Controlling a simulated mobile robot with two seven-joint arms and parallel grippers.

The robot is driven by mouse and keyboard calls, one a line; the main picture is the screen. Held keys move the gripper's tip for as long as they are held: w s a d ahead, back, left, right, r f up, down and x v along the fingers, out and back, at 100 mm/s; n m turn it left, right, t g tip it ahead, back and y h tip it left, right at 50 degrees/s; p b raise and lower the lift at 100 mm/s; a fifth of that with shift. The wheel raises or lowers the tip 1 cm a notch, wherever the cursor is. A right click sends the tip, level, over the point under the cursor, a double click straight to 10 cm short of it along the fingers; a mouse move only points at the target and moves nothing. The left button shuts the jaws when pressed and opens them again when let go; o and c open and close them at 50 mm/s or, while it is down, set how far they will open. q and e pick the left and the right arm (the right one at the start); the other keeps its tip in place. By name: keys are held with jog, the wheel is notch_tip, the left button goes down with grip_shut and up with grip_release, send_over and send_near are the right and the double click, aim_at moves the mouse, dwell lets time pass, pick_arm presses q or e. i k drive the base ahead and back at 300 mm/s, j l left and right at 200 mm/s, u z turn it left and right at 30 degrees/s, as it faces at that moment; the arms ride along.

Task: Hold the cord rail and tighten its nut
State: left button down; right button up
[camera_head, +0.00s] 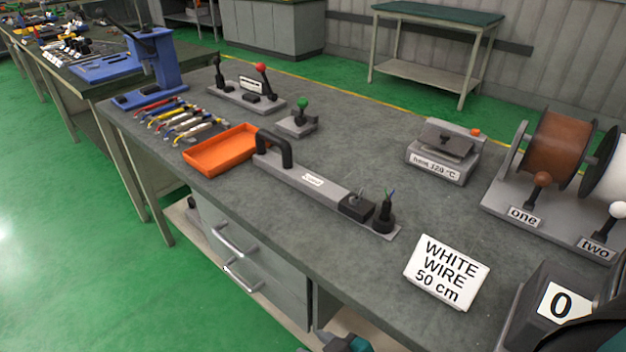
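The cord rail (318,182) is a long grey bar lying on the grey workbench, running from upper left to lower right. A black arched handle (274,146) stands at its left end, and a small label sits on its middle. Near its right end are a black block (357,205) and a dark upright knob-like piece (384,217) with thin green and blue wire ends on top. I cannot tell which part is the nut. Neither gripper's fingers show. Only small grey and teal parts, probably of my arms, show at the bottom edge and lower right corner, apart from the rail.
An orange tray (222,150) lies left of the rail, beside several coloured tools. Behind are lever units (298,124) and a heater (444,155). Wire spools (557,145), a "WHITE WIRE 50 cm" sign (447,270) and a "0" counter box (550,290) stand right.

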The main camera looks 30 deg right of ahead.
aim_at(355, 201)
jog(key=k, duration=0.2)
jog(key=k+z, duration=0.3)
jog(key=k+l+z, duration=0.1)
jog(key=z, duration=1.65)
jog(key=j+z, duration=0.35)
jog(key=j, duration=2.95)
jog(key=k, duration=0.05)
